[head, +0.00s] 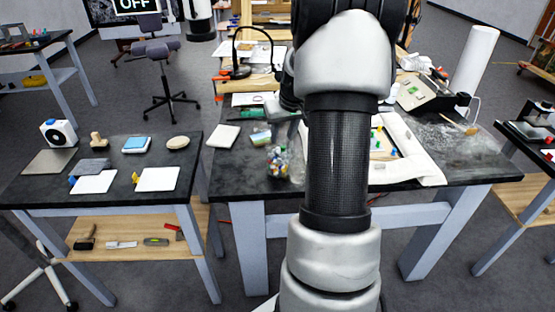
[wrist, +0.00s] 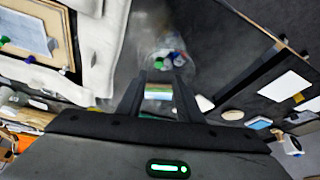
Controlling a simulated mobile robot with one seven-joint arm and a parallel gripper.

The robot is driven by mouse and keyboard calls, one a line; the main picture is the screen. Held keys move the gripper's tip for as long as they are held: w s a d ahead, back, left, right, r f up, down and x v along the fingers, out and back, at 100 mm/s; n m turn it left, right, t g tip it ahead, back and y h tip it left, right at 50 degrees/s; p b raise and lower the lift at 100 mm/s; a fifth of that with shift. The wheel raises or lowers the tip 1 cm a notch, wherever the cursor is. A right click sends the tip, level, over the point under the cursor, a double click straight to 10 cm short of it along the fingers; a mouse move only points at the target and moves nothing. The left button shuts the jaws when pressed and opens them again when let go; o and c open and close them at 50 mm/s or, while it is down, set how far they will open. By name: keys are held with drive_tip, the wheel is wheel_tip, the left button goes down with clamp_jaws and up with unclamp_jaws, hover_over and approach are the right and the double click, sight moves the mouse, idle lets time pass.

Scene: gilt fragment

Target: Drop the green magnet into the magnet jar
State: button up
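The magnet jar (head: 279,160) is clear and holds several coloured pieces. It stands near the front left of the middle table, left of my arm. In the wrist view the jar (wrist: 163,58) shows beyond my fingertips. In the head view my arm hides most of the gripper. A green magnet (wrist: 5,41) lies on the framed panel at the left of the wrist view.
A white padded frame (head: 425,160) surrounds the panel, partly behind my arm. A small green-and-white box (head: 260,138) stands behind the jar. A white pad (head: 223,136) lies to its left. A side table (head: 50,190) holds cards and tools.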

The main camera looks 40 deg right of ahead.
drive_tip(key=p+v, duration=0.1)
drive_tip(key=v, duration=1.6)
drive_tip(key=shift+s+r, duration=0.15)
drive_tip(key=shift+a, duration=0.1)
